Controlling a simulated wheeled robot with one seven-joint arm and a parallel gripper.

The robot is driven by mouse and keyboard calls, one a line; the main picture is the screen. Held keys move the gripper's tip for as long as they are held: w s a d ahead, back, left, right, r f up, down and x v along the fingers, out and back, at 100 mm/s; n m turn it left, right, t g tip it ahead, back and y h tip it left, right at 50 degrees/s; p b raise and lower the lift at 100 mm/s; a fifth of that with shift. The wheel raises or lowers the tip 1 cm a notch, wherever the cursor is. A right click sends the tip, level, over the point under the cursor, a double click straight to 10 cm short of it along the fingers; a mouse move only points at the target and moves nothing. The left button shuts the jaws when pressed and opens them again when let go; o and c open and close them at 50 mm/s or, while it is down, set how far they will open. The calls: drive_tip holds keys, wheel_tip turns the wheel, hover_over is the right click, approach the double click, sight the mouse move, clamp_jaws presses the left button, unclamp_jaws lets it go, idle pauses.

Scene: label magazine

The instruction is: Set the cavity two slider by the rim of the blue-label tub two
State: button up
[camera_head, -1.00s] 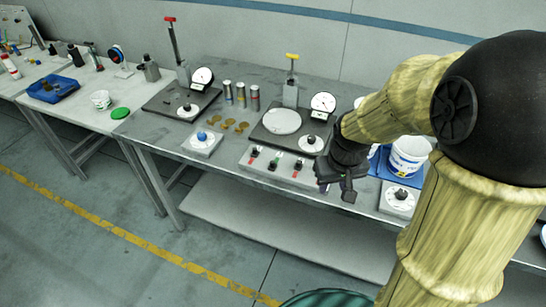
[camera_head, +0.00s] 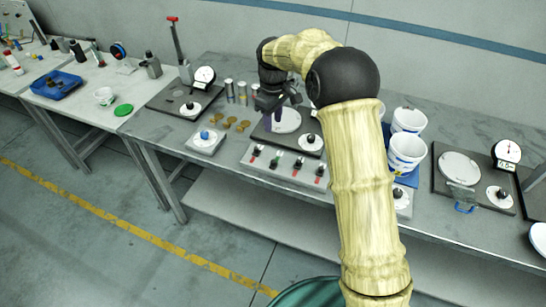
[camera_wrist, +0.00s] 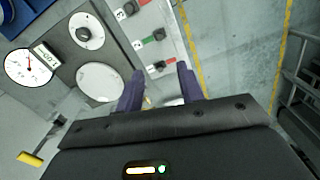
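The slider panel (camera_head: 268,172) lies along the front of the table, with several small dark sliders marked red or green. Two white tubs with blue labels stand to the right: a rear tub (camera_head: 408,120) and a front tub (camera_head: 406,152). I cannot tell which is tub two. My gripper (camera_head: 276,108) is above the middle station's round plate (camera_head: 287,121), left of the tubs. Its purple fingers (camera_wrist: 160,90) are apart, and I see nothing held between them.
The middle station's dial (camera_wrist: 30,68) and knob (camera_wrist: 83,35) stand near my gripper. A blue-knobbed block (camera_head: 204,142) and brown discs (camera_head: 230,123) lie to the left. A right-hand station has its own dial (camera_head: 507,152). The floor in front (camera_head: 130,240) is clear.

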sight(273, 161)
wheel_tip(273, 161, down, 17)
drive_tip(key=p, duration=0.4)
drive_tip(key=shift+f, duration=0.2)
idle(0.3)
clamp_jaws()
